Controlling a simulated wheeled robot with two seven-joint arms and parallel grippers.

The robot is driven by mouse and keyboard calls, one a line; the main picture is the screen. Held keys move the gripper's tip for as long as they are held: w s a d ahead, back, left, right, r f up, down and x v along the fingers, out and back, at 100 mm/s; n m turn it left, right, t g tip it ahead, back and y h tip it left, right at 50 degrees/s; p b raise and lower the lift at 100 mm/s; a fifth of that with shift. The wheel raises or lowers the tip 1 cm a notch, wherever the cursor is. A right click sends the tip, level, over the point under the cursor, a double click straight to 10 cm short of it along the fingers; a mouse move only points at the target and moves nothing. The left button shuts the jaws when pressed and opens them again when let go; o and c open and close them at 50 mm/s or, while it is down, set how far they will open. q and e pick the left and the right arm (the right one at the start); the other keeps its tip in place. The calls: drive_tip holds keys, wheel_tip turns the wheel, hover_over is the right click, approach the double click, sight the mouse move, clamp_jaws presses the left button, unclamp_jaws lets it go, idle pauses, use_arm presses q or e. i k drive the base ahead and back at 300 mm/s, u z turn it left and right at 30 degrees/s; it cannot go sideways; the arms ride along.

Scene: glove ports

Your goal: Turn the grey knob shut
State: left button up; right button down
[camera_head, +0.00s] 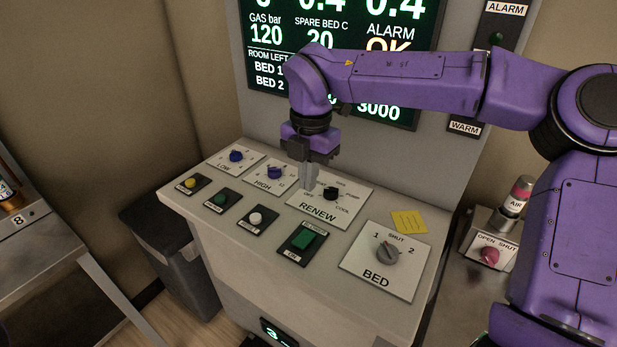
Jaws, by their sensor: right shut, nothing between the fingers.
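The grey knob (387,252) sits on a white plate (364,279) marked BED, with positions 1, SHUT and 2 printed above it. The knob is at the right end of the sloped grey console; its pointer direction is too small to tell surely. My right gripper (311,188) points down over the console by the RENEW plate, left of the black knob (331,193) and well to the left of the grey knob. It is shut and empty. It is apart from the grey knob. My left gripper is not in view.
The console (330,300) also bears blue knobs (236,156), a green switch (303,241) and several push buttons. A yellow note (408,221) lies behind the grey knob. A red knob (489,255) marked OPEN SHUT stands on a separate unit at the right. A display (340,50) rises behind.

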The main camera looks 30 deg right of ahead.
sight(387, 253)
drive_tip(key=k, duration=1.5)
